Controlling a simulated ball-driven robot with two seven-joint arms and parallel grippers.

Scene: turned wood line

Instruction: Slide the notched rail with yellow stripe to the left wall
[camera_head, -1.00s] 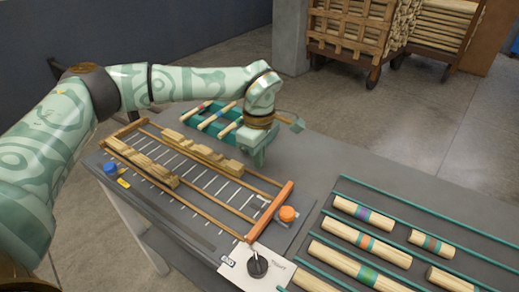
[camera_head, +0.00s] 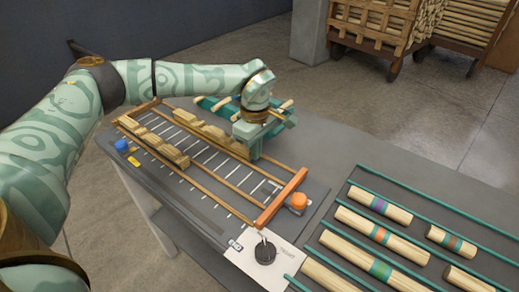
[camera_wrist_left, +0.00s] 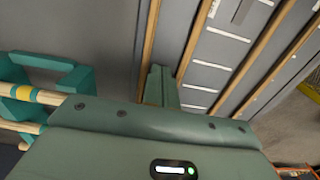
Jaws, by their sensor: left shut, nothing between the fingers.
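Two pale notched wooden rails lie in the tracks of the sorting board: a far rail (camera_head: 213,132) and a near rail (camera_head: 165,149). I cannot make out a yellow stripe on either; a small yellow mark (camera_head: 134,161) is on the board by the blue knob. The board's left end wall (camera_head: 141,108) is a wooden strip. My left gripper (camera_head: 250,150) is shut and empty, low at the right end of the far rail; I cannot tell if they touch. In the left wrist view its fingers (camera_wrist_left: 159,88) are together beside a wooden guide strip. My right gripper is out of view.
An orange end wall (camera_head: 281,197) and orange knob (camera_head: 297,202) close the board's right end. A blue knob (camera_head: 121,146) is at the left. More striped dowels (camera_head: 380,208) lie at right. The right tracks are clear.

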